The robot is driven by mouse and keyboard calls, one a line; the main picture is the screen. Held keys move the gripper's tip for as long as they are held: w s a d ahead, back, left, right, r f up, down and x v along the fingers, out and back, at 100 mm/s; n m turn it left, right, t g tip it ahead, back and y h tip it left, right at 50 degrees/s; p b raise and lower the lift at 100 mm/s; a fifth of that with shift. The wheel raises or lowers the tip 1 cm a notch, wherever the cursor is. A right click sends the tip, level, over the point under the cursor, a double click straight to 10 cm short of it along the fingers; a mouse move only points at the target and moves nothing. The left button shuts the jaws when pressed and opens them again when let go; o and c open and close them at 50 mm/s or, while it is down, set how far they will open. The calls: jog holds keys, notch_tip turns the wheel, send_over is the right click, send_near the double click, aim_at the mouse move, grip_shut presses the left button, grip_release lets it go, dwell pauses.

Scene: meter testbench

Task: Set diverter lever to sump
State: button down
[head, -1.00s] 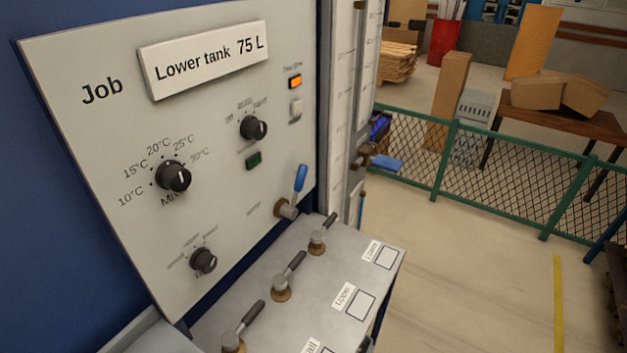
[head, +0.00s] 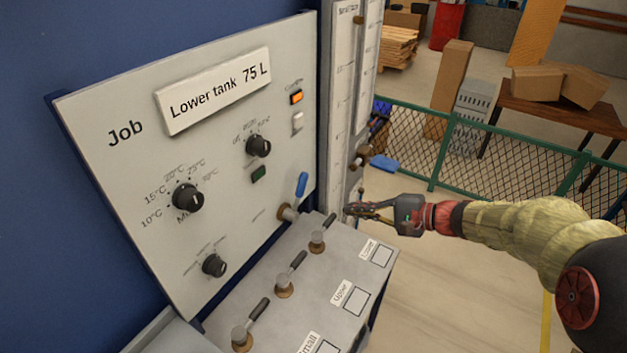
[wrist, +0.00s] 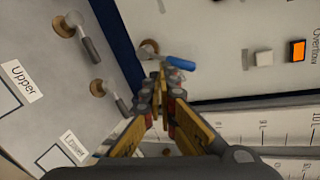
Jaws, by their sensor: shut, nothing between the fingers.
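A blue-handled lever (head: 301,185) on a brass pivot sits at the lower right of the grey panel; its handle points up and its small label is unreadable. It also shows in the wrist view (wrist: 180,62). My gripper (head: 350,209) is shut and empty, to the right of this lever in the head view. In the wrist view my fingertips (wrist: 159,76) appear just beside the lever's brass pivot; I cannot tell whether they touch. A second blue handle (head: 384,163) is on the sight-gauge column.
A bench top (head: 300,278) below the panel carries several dark-handled valves (head: 319,232). The panel (head: 125,190) holds knobs, a sign reading Lower tank 75 L (head: 213,89) and a lit orange Overflow lamp (head: 296,97). A green mesh fence (head: 480,160) stands behind.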

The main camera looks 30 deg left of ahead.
aim_at(296, 197)
jog(key=w+a+f+m+t+y+p, duration=0.2)
jog(key=w+a+f, duration=0.4)
jog(key=w, duration=0.3)
jog(key=shift+w+a+f+m+t+y+p, duration=0.3)
jog(key=shift+a+m+t+y, duration=0.25)
jog(key=shift+m, duration=0.65)
jog(key=r+x, duration=0.1)
jog(key=x, duration=0.9)
jog(key=shift+s+d+r, duration=0.15)
jog(key=shift+s+r, duration=0.1)
jog(key=shift+s, duration=0.65)
jog(key=shift+s+d+r, duration=0.15)
jog(key=shift+s+r, duration=0.1)
jog(key=shift+s, duration=0.6)
jog(key=shift+b, duration=0.8)
